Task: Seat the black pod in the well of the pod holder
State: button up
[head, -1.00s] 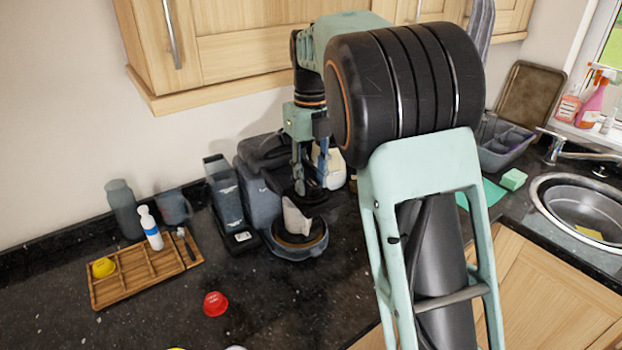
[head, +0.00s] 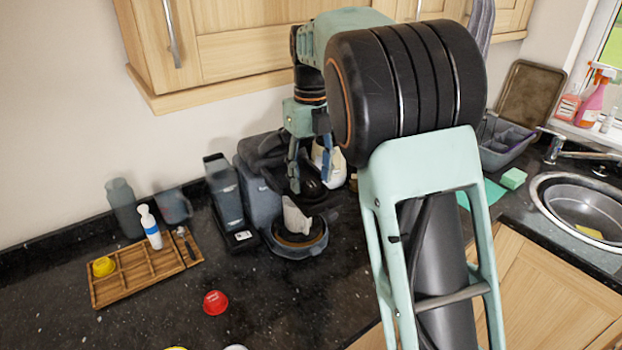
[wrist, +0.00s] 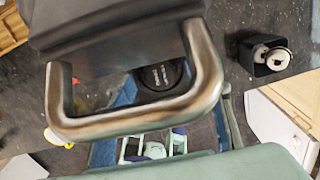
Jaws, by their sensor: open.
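The black pod (wrist: 160,74) shows in the wrist view as a dark round lid with pale lettering, seen through a metal loop handle. In the head view a dark rounded shape (head: 312,187), probably the pod in its holder, sits at the front of the dark coffee machine (head: 258,190). My gripper (head: 311,178) is over it, pointing down with its fingers apart. Blue finger parts flank the pod in the wrist view. The holder's well is mostly hidden, so I cannot tell how deep the pod sits.
A paper-lined round base (head: 300,240) is below the machine's front. A wooden tray (head: 140,275) holds a yellow pod (head: 103,267) and a white bottle (head: 150,228). A red pod (head: 215,303) lies on the dark counter. The sink (head: 585,210) is at right.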

aim_at(311, 184)
notch_tip(311, 184, up, 11)
jog(key=p, duration=0.1)
dwell(0.4)
